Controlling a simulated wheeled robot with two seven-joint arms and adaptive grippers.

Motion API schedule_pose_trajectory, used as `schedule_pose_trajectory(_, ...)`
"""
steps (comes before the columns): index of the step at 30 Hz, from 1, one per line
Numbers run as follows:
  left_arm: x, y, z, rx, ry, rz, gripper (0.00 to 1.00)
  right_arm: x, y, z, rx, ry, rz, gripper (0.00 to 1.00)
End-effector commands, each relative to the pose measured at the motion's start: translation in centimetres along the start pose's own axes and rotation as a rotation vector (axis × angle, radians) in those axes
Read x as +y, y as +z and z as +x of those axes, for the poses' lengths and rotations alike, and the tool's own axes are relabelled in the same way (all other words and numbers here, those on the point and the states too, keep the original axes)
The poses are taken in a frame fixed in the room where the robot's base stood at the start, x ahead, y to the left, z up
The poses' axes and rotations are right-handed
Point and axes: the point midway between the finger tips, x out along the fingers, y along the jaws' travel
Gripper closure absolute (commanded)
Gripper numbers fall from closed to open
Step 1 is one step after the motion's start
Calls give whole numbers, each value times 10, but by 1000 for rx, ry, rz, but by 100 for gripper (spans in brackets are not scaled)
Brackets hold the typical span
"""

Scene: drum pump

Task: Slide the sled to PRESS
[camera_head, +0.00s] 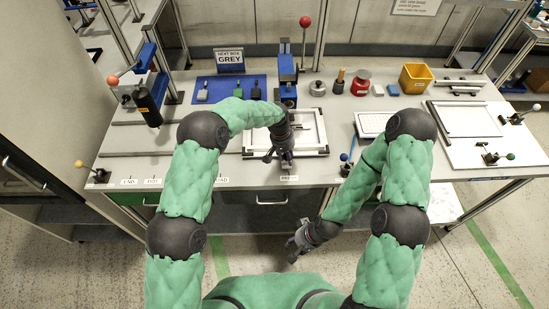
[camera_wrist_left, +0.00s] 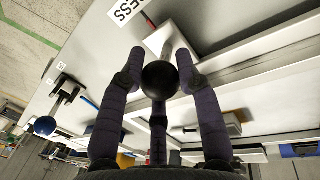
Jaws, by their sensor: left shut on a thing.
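My left gripper (camera_head: 284,163) is at the front edge of the bench, just behind the small label (camera_head: 289,178). In the left wrist view its fingers (camera_wrist_left: 163,72) close around a black ball knob (camera_wrist_left: 167,80) on a metal post. The post rises from a white block (camera_wrist_left: 160,42), which looks like the sled, beside the PRESS label (camera_wrist_left: 126,10). In the head view my gripper hides most of the sled. My right gripper (camera_head: 297,245) hangs low in front of the bench, apart from everything; its finger opening is unclear.
A white framed fixture (camera_head: 312,132) lies behind my left gripper, with a blue press column (camera_head: 287,75) behind it. More labels (camera_head: 222,180) line the front edge to the left. A yellow bin (camera_head: 415,78) and red-topped can (camera_head: 361,82) stand at the back right.

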Motion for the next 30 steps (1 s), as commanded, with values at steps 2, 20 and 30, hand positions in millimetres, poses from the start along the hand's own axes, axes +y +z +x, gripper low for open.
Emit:
schedule_pose_trajectory(2,6,0,3,-5,-1,0,100,1,0,2,0,0,0,60)
schedule_pose_trajectory(20,14,-1,4,-2,1,0,44,1,0,3,0,0,0,60)
schedule_pose_trajectory(30,12,-2,2,-1,0,0,43,1,0,3,0,0,0,60)
